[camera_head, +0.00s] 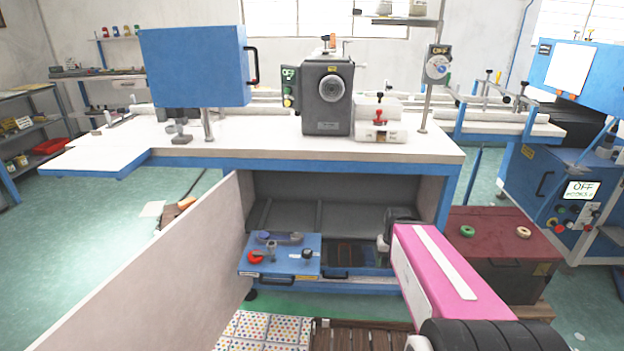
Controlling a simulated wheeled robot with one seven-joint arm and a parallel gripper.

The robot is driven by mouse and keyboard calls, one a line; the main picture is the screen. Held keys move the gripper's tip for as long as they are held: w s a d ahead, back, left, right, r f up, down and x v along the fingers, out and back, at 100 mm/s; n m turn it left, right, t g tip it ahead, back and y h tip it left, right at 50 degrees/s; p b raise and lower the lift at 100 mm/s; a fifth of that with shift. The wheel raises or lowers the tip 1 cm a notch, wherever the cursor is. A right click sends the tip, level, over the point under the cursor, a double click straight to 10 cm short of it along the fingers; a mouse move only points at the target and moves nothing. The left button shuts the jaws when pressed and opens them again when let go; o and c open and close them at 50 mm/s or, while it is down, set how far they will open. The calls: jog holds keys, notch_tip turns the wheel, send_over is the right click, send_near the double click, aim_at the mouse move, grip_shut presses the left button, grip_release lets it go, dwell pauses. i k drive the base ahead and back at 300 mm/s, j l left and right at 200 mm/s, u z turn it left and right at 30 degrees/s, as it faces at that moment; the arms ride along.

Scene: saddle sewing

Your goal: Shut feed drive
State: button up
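No part carries a readable feed drive label, so I cannot tell which it is. Under the white-topped bench (400,150), a cabinet stands open with its pale door (165,270) swung out to the left. Inside it low down is a blue unit (290,262) with a red knob (255,256), dark knobs and a front handle. On the bench is a grey machine head (328,115) with a round dial and a green OFF panel (289,86). My gripper (388,242) is at the cabinet opening, right of the blue unit and apart from it; its fingers are hard to make out.
A blue box (195,66) with a side handle stands over the bench's left part. A dark red chest (500,245) stands right of the cabinet. A blue control cabinet (535,190) with an OFF display is at the right. Patterned tile and wooden slats lie in front.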

aim_at(290, 263)
jog(key=u, duration=1.35)
jog(key=k+j+z, duration=0.1)
